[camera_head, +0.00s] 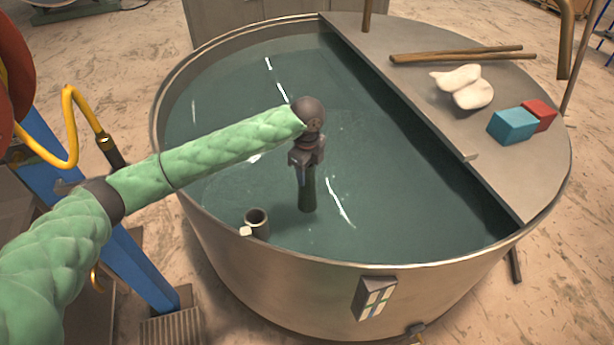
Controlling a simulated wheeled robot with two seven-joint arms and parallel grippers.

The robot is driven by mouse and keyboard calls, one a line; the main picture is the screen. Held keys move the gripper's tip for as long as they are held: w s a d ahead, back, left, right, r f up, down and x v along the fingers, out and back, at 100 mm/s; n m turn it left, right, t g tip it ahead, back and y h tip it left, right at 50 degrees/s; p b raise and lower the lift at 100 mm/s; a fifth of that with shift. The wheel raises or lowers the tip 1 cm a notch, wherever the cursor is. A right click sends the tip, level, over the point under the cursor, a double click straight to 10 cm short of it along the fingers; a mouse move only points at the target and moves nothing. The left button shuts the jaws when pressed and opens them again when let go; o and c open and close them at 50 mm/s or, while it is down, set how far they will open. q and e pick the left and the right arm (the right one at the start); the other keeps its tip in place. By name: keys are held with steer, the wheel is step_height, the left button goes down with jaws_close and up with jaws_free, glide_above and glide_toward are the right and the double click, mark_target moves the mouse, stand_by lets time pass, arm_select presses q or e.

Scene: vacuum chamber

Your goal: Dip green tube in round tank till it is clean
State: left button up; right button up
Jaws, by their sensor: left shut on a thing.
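The round tank (300,292) is a wide metal vessel filled with dark greenish water (400,190). My left arm, in a light green padded sleeve, reaches in from the left over the water. My left gripper (302,168) points down near the middle of the water and is shut on the green tube (307,193). The tube hangs upright below the fingers and looks dark green. Its lower end meets the water, and I cannot tell how deep it goes. Its upper end is hidden by the gripper. My right gripper is not in view.
A half lid (430,75) covers the tank's right side, carrying brown rods (460,54), white cloth-like lumps (467,90), a teal block (512,125) and a red block (541,113). A small cup (257,222) sits at the near inner rim. A blue ladder-like frame (130,265) stands left.

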arm_select(q)
steer(key=shift+r, duration=0.1)
stand_by(0.4)
step_height(320, 180, up, 12)
stand_by(0.8)
stand_by(0.3)
